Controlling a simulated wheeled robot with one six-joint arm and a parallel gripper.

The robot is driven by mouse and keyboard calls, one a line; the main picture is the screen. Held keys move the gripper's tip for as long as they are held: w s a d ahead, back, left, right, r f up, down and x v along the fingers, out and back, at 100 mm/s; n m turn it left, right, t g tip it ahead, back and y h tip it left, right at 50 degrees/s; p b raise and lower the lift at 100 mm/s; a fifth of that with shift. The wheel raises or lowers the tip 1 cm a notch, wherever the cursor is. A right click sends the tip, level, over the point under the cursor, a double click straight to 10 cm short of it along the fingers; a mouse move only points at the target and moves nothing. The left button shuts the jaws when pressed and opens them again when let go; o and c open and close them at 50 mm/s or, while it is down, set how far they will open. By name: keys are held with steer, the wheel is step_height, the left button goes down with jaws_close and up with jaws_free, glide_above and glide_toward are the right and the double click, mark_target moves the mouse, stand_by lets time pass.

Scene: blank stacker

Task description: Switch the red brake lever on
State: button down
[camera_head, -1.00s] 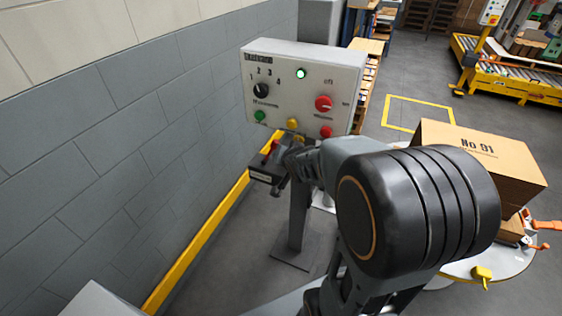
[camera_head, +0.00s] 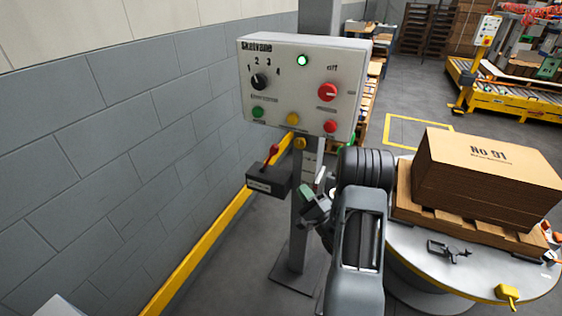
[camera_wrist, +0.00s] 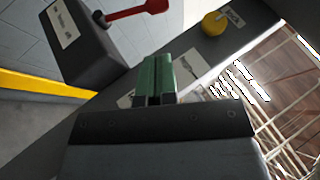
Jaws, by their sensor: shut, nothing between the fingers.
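The red brake lever (camera_head: 272,153) stands up from a dark box (camera_head: 268,181) mounted on the left side of the panel's post. In the wrist view, the lever (camera_wrist: 140,11) and its box (camera_wrist: 88,45) are at the upper left. My gripper (camera_head: 307,191) is to the right of the box, in front of the post, apart from the lever. Its green fingers (camera_wrist: 156,76) are together and empty in the wrist view. The writing on the box label is too small to read.
The control panel (camera_head: 300,85) has a dial, a red knob, buttons and a lit green lamp. A yellow button (camera_wrist: 214,23) is on the post. A round table (camera_head: 400,247) with stacked cardboard (camera_head: 485,180) is at the right. A grey wall (camera_head: 130,130) is at the left.

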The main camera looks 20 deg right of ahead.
mark_target(277, 152)
steer(key=shift+w+r, duration=0.1)
steer(key=x, duration=1.3)
steer(key=shift+w+a+r+p, duration=0.1)
steer(key=shift+w+r+p, duration=0.15)
steer(key=shift+w+p, duration=0.1)
